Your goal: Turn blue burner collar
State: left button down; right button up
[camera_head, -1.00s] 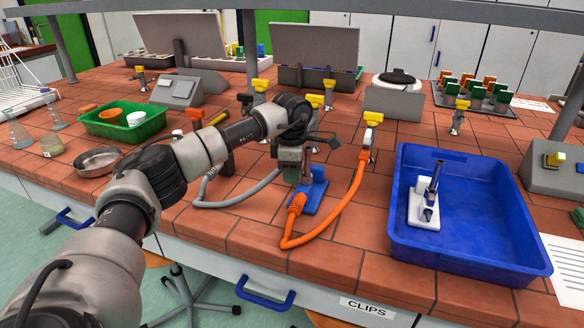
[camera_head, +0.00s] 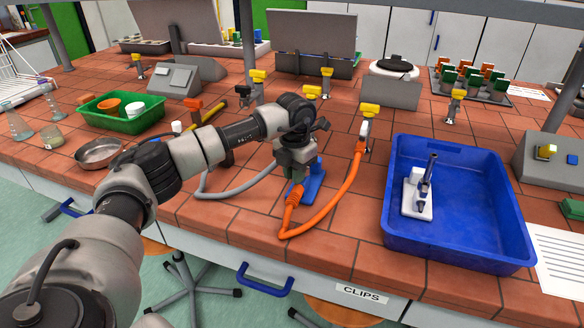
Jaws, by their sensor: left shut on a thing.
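The blue burner (camera_head: 306,188) stands on the tiled bench with an orange hose (camera_head: 333,211) joined to its base. My left gripper (camera_head: 297,160) is over the burner, pointing down, and hides its tube and collar. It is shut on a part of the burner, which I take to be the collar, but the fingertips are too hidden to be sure. My right gripper is not in view.
A blue tray (camera_head: 455,247) with a white-based burner (camera_head: 416,198) is to the right. Yellow-handled gas taps (camera_head: 369,112) stand behind. A grey hose (camera_head: 232,192), a metal dish (camera_head: 98,152) and a green tray (camera_head: 124,121) lie to the left.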

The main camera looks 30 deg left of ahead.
pick_arm(q)
jog(key=shift+d+n+p, duration=0.2)
jog(key=shift+d+n, duration=0.15)
jog(key=shift+n, duration=0.7)
jog(key=shift+d+n+p, duration=0.2)
jog(key=shift+d+n, duration=0.15)
jog(key=shift+n, duration=0.7)
jog(key=shift+w, duration=0.1)
jog(key=c, duration=1.1)
grip_release()
jog(key=shift+r, duration=0.1)
notch_tip(320, 180, up, 11)
jog(key=shift+f+b, duration=0.15)
jog(key=shift+b, duration=0.6)
